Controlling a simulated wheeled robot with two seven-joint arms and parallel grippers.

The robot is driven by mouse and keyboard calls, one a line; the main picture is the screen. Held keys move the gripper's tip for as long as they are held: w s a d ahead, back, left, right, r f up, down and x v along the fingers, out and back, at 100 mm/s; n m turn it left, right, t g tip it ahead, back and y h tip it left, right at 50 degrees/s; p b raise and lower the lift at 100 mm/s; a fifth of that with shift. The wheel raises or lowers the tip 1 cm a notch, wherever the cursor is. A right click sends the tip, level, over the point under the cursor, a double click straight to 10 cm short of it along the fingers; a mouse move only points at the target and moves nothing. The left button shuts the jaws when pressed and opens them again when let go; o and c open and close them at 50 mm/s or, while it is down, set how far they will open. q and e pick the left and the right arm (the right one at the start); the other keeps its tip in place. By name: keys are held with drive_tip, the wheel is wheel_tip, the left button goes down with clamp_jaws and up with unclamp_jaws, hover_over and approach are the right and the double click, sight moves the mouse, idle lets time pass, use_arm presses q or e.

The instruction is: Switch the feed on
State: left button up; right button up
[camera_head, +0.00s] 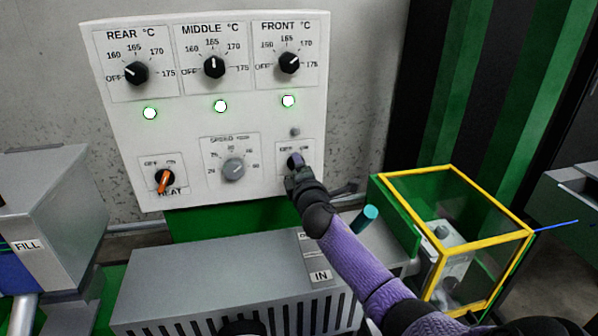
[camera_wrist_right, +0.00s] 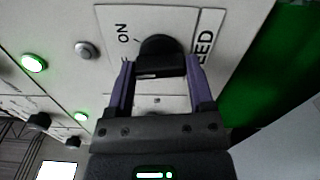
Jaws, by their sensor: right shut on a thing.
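The feed switch is a black knob (camera_wrist_right: 160,54) on a white plate marked ON and FEED, at the lower right of the white control panel (camera_head: 270,185). My right gripper (camera_head: 297,168) reaches up to it from the lower right. In the right wrist view my right gripper (camera_wrist_right: 160,68) has one purple finger on each side of the knob and is shut on it. The gripper hides most of the switch in the head view, and I cannot tell where the knob points. The small lamp (camera_head: 295,131) above the switch is grey and unlit. My left gripper is not in view.
Three temperature knobs with lit green lamps (camera_head: 220,106) line the panel's top. An orange heat switch (camera_head: 164,181) and a grey speed dial (camera_head: 233,169) sit left of the feed switch. A yellow-framed guard (camera_head: 450,170) stands at the right, with blue cable (camera_head: 556,226) beyond it.

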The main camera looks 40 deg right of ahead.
drive_tip(key=m, duration=0.3)
idle(0.4)
drive_tip(key=shift+f+m, duration=0.1)
drive_tip(key=shift+m, duration=0.2)
drive_tip(key=o, duration=1.2)
drive_tip(key=shift+o, duration=0.2)
